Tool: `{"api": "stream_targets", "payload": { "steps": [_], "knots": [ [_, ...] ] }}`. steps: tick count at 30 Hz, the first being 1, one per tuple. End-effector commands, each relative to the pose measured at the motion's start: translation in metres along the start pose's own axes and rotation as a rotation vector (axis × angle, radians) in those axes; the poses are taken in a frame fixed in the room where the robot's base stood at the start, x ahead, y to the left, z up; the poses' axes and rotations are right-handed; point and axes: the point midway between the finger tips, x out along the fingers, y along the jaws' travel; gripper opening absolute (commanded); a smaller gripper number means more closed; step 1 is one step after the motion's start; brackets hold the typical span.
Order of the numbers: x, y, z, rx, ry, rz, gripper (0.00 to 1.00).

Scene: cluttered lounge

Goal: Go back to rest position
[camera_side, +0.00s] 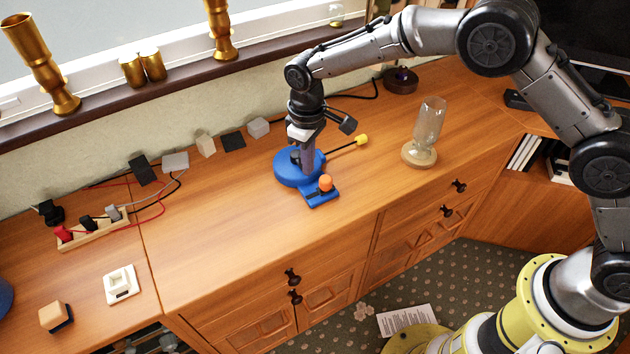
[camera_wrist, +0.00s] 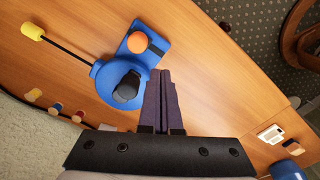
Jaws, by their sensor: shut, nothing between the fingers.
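My gripper (camera_side: 308,164) points down over the blue device (camera_side: 291,174) on the wooden cabinet top. Its fingers are shut with nothing between them. In the wrist view, the gripper (camera_wrist: 161,74) appears beside the round blue base (camera_wrist: 107,88), close to its black knob (camera_wrist: 127,87). I cannot tell whether the fingers touch the device. The device has an orange ball-shaped knob (camera_side: 325,183) on a flat blue block and a black rod with a yellow end (camera_side: 361,140). The orange knob also shows in the wrist view (camera_wrist: 138,42).
A glass bottle on a wooden base (camera_side: 419,154) stands right of the device. A power strip (camera_side: 92,229) with cables, a white switch (camera_side: 121,284) and small blocks lie left. Brass candlesticks (camera_side: 220,30) stand on the windowsill (camera_side: 180,76). Bare cabinet top (camera_side: 220,235) lies in front.

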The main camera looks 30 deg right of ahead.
Motion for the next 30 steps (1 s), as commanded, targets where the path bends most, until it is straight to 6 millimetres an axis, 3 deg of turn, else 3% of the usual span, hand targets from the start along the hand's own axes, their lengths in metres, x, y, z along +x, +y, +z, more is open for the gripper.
{"api": "stream_targets", "payload": {
  "steps": [11,14,17,20,24,30],
  "knots": [
    [0.000,0.001,0.000,0.002,0.000,0.000,0.00],
    [-0.012,0.011,-0.002,0.020,0.022,0.002,0.00],
    [-0.051,0.027,-0.007,0.048,0.091,0.009,0.00],
    [-0.106,0.049,0.004,0.091,0.168,0.021,0.00],
    [-0.175,0.074,0.041,0.152,0.259,0.040,0.00],
    [-0.246,0.094,0.115,0.239,0.362,0.069,0.00]
  ]
}}
